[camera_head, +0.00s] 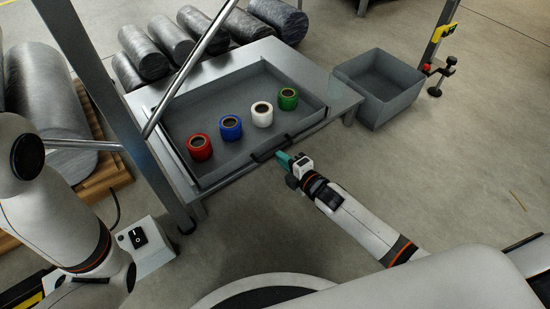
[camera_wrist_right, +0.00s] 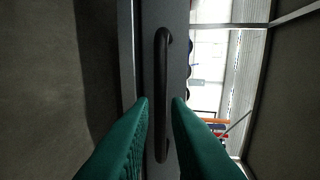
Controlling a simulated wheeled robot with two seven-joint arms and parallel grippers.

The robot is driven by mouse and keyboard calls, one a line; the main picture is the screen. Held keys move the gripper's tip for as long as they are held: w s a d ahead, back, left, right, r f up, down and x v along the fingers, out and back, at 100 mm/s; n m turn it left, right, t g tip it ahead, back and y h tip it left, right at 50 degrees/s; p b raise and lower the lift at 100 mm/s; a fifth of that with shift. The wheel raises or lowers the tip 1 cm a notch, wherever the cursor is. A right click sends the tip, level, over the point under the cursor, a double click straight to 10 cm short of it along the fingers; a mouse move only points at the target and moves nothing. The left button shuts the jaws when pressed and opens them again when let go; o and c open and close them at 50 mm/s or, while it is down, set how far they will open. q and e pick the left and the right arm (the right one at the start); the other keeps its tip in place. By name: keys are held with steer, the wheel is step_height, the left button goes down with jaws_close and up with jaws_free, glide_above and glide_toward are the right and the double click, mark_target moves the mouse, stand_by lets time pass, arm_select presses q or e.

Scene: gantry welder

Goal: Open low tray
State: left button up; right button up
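The low tray (camera_head: 208,178) is a wide grey drawer in a metal table, with several coloured rolls inside. Its black bar handle (camera_head: 271,148) is on the front edge facing me. My right gripper (camera_head: 284,160) has teal fingers and is at the right end of the handle. In the right wrist view the handle (camera_wrist_right: 162,80) runs upright between the two open fingertips (camera_wrist_right: 160,103), with a gap on each side. I cannot tell how far the fingertips reach past the bar. My left arm shows at the left of the head view, but its gripper is not seen.
Red (camera_head: 199,148), blue (camera_head: 230,128), white (camera_head: 262,114) and green (camera_head: 288,98) rolls stand in the tray. A grey bin (camera_head: 385,85) is at the right. A slanted metal bar (camera_head: 190,62) and post (camera_head: 125,110) stand at the left. Floor before the tray is clear.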

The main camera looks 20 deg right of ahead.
steer(key=b+x, duration=0.1)
steer(key=x, duration=0.3)
steer(key=shift+w+b, duration=0.15)
steer(key=shift+b, duration=0.25)
steer(key=shift+c, duration=0.5)
jaws_close()
